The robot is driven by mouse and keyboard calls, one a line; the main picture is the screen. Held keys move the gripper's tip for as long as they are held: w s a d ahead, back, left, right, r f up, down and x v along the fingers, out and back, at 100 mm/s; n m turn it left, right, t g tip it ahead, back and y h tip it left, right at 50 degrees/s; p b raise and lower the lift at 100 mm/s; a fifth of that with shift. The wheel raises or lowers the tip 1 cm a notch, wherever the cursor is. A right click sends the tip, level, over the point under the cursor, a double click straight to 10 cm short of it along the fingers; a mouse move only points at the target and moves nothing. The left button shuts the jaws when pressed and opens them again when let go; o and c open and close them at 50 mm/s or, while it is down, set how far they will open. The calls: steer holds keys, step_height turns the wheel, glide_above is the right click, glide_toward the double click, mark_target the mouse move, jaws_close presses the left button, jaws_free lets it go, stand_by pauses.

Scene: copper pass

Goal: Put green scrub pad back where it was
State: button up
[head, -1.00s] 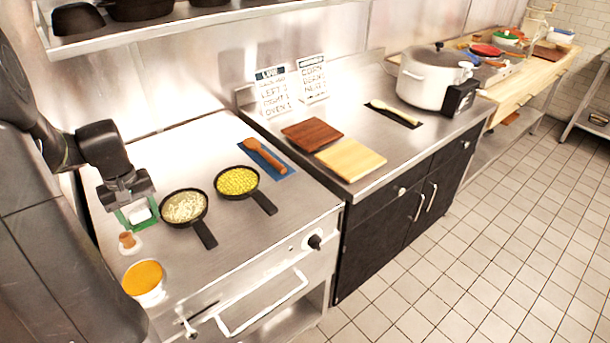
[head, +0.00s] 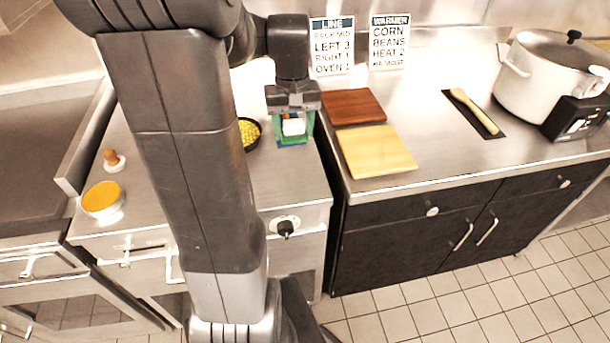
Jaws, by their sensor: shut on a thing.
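My gripper (head: 292,128) is shut on the green scrub pad (head: 308,122), whose green edges show around a pale white part between the jaws. It hangs over the right part of the steel stovetop, close to the counter edge. A bit of blue mat (head: 291,144) shows just below it. I cannot tell whether the pad touches the mat. The wooden spoon on that mat is hidden.
A pan of corn (head: 249,134) is partly behind my arm; the other pan is hidden. A wood-knobbed white item (head: 113,161) and a pot of orange food (head: 102,199) stand left. A brown board (head: 352,106), a pale board (head: 377,150) and a white cooker (head: 548,82) stand right.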

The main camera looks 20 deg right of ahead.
glide_above(298, 169)
step_height(298, 169, down, 6)
steer(key=shift+r, duration=0.15)
steer(key=shift+f, duration=2.05)
steer(key=shift+f, duration=0.1)
steer(key=shift+f, duration=0.15)
steer(key=o, duration=1)
steer(key=shift+c, duration=0.2)
steer(key=shift+r, duration=0.2)
step_height(298, 169, up, 12)
steer(key=shift+r, duration=0.1)
